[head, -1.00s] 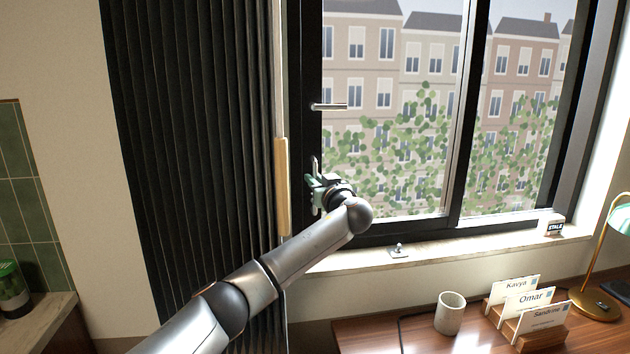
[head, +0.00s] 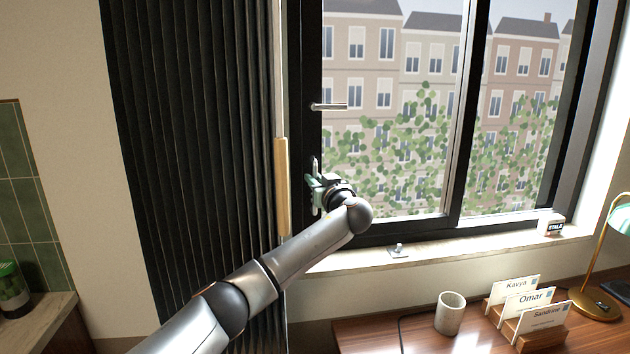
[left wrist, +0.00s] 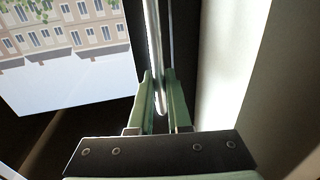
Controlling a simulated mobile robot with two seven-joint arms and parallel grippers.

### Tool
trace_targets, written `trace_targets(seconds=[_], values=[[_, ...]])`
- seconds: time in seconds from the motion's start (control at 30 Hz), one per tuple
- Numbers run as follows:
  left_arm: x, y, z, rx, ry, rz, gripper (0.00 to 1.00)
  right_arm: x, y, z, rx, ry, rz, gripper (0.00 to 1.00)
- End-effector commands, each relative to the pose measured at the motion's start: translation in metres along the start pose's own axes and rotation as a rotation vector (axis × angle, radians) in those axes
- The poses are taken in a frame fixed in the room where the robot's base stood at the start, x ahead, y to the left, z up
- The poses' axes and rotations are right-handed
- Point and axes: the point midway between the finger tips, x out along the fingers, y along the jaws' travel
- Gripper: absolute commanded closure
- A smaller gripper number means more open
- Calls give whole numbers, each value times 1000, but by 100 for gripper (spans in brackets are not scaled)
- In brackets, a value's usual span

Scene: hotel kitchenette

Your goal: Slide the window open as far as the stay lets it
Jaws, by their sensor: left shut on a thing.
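The window has a dark frame and two panes side by side. Its left sash (head: 311,70) is against the left side of the frame in the head view. A horizontal silver lever (head: 328,106) sits on that sash. Below it is a vertical metal pull handle (head: 315,165). My left gripper (head: 314,192) is shut on the pull handle. In the left wrist view the green fingers (left wrist: 160,97) stand on both sides of the bright handle bar (left wrist: 154,45). A small metal piece (head: 398,251), perhaps the stay, sits on the sill. My right gripper is not in view.
A black pleated curtain (head: 190,150) hangs left of the window, with a wooden strip (head: 282,185) at its edge. A small labelled box (head: 552,225) stands on the sill. The desk below holds a cup (head: 450,313), name cards (head: 528,302) and a lamp (head: 597,300).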

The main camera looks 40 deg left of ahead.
Motion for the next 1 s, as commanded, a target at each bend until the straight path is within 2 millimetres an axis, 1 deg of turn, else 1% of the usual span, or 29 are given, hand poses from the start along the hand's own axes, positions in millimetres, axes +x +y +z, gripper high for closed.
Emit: trace_targets(seconds=[0.17, 0.27, 0.33, 0.4, 0.53, 0.67, 0.8, 1.0], values=[[0, 4, 2, -3, -2, -1, 100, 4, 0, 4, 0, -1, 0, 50], [-2, 16, 5, -8, -2, -1, 100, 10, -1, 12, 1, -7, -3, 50], [-4, 27, 5, -11, -1, 2, 100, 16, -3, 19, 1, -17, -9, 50], [-6, 38, 4, -12, -1, 3, 100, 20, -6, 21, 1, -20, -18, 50], [-8, 52, 2, -9, -1, -1, 100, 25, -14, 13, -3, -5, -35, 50], [-9, 64, 0, -11, -3, -5, 100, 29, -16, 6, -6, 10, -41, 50], [-12, 77, 0, -10, -3, -5, 100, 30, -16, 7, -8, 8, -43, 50], [-16, 90, -2, -5, 1, 1, 100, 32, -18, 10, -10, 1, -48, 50]])
